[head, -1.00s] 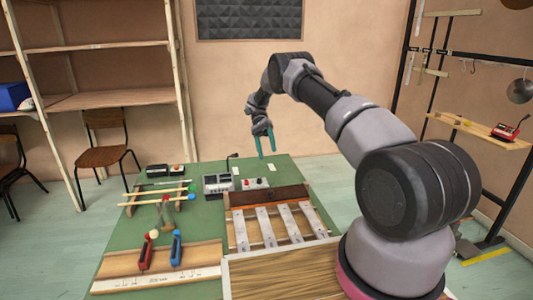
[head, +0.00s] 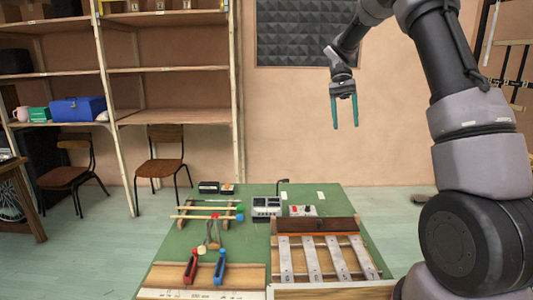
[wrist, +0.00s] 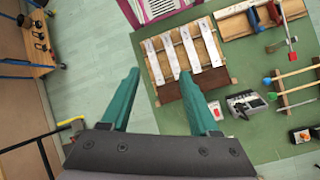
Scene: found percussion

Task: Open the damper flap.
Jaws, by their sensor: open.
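The damper flap looks to be the dark brown wooden board (head: 316,225) along the back of the bar instrument. It lies across the far ends of the metal bars (head: 325,262) on the green table. The board also shows in the wrist view (wrist: 183,88), partly behind a fingertip. Whether it is hinged, I cannot tell. My gripper (head: 345,124) is open and empty, with teal fingers pointing down. It is high above the table and well apart from the board. In the wrist view my gripper (wrist: 159,74) shows both fingers spread.
A grey control box (head: 267,206) and a small box with a red button (head: 302,211) stand behind the board. Sticks on a rack (head: 208,213) and red and blue clamps (head: 205,268) are to the left. Air above the table is clear.

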